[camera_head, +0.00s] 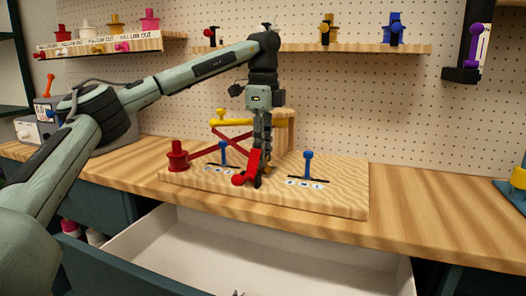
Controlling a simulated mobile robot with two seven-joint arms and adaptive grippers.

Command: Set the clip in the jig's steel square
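My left gripper (262,180) points straight down over the wooden jig board (335,195) on the bench. Its fingers look close together against a red piece with a round knob (239,180), which seems to be the clip. The red piece is tilted and low, close to the board; I cannot tell whether it touches. The steel square cannot be made out; the fingers and the red piece cover that part of the board. My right gripper is not clearly in view.
Blue levers (308,165) stand on the board at both sides of the gripper. A red spool (177,156), crossed red bars (232,137) and a yellow bar (237,122) stand left and behind. An open white drawer (330,262) is below. The bench is clear at right.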

